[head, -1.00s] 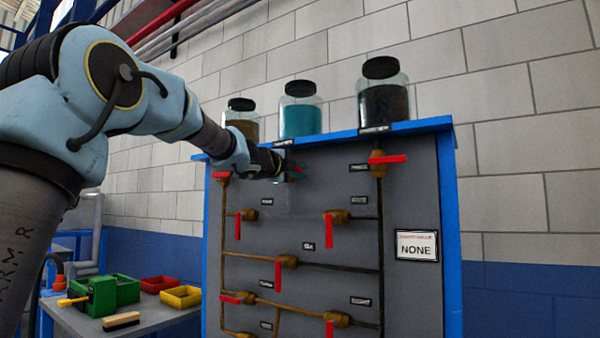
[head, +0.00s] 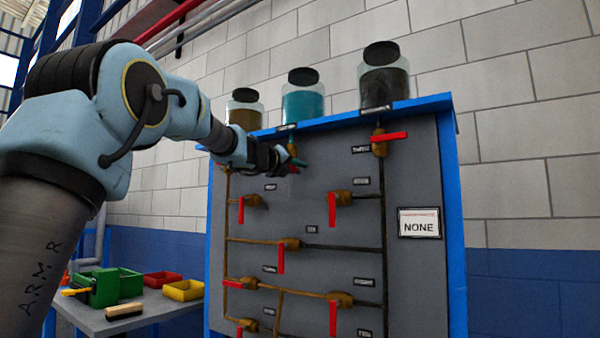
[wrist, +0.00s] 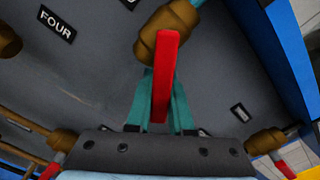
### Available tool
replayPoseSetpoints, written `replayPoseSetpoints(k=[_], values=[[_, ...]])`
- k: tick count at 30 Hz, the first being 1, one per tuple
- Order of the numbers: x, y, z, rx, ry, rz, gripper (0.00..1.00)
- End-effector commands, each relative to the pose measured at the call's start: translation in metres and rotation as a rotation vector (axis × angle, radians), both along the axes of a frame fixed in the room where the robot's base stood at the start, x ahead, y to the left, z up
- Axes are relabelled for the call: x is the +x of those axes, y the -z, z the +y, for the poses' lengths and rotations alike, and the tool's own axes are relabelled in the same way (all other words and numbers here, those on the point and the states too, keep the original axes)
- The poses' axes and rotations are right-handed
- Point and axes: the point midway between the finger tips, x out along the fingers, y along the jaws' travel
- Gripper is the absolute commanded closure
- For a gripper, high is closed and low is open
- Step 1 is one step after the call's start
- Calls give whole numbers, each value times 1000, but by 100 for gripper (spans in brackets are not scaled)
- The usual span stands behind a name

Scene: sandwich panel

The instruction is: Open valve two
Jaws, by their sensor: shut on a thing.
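My gripper (head: 293,166) is at the upper middle of the grey valve panel (head: 320,225), below the teal jar (head: 303,97). In the wrist view its teal fingers (wrist: 164,103) stand on either side of a red handle (wrist: 168,52) and are shut on it. The handle belongs to a brass valve (wrist: 163,34), which also shows in the head view (head: 292,148). The handle is mostly hidden in the head view. I cannot read this valve's label, so I cannot tell its number. A FOUR label (wrist: 56,24) shows on the panel in the wrist view.
Several other brass valves with red handles sit on the panel, including one at upper right (head: 389,137). Dark and brown jars stand on top. A NONE sign (head: 418,223) is at right. A bench (head: 150,313) with green, red and yellow bins stands at left.

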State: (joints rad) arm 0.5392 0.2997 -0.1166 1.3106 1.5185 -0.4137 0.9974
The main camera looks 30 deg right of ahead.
Motion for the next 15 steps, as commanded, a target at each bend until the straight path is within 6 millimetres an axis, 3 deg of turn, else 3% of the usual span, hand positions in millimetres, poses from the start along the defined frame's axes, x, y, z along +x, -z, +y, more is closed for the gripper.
replayPoseSetpoints(k=[15], values=[[19,14,10,223,0,-401,100]])
